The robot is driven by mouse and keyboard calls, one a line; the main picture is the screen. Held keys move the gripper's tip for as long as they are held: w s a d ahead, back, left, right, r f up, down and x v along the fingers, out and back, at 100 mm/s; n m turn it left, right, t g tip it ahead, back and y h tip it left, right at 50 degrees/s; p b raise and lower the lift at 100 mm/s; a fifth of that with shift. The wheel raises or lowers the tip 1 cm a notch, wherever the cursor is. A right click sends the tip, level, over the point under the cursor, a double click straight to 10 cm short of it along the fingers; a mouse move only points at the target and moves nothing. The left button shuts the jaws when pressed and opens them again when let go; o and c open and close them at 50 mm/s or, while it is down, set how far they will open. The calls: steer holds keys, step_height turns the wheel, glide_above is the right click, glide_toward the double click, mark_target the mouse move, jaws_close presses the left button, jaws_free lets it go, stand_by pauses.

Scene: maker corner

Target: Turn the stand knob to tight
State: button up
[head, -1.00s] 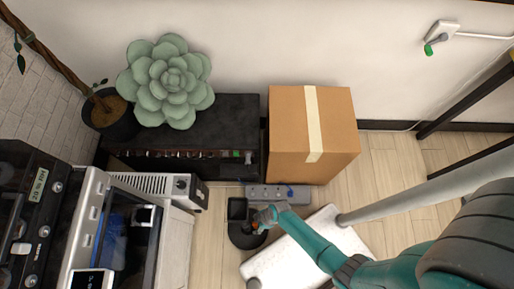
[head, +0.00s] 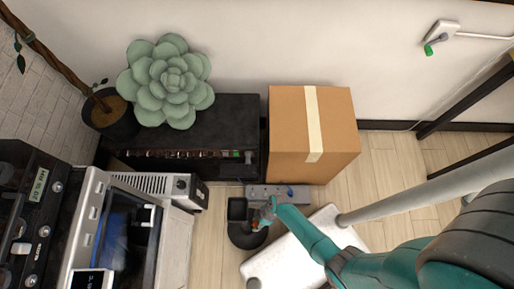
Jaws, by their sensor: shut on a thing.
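The dark stand (head: 247,239) is on the floor below the cardboard box, with a round black base and a black square-topped part (head: 237,208). My gripper (head: 260,222) reaches down to the right side of the stand and is shut at the stand knob. A small orange patch (head: 256,226) shows at the fingertips. The knob is mostly hidden by my gripper and too small to make out, so its turn position cannot be read.
A grey power strip (head: 263,191) lies just behind the stand. A cardboard box (head: 335,150) and a black cabinet (head: 215,125) with a succulent stand at the back. A white machine (head: 178,215) is close on the left. A white board (head: 285,262) lies at front right.

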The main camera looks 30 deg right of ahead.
steer(key=o, duration=1.1)
steer(key=shift+o, duration=0.2)
steer(key=shift+r, duration=0.1)
steer(key=v, duration=1.1)
steer(key=shift+d+r, duration=0.25)
steer(key=shift+r, duration=0.05)
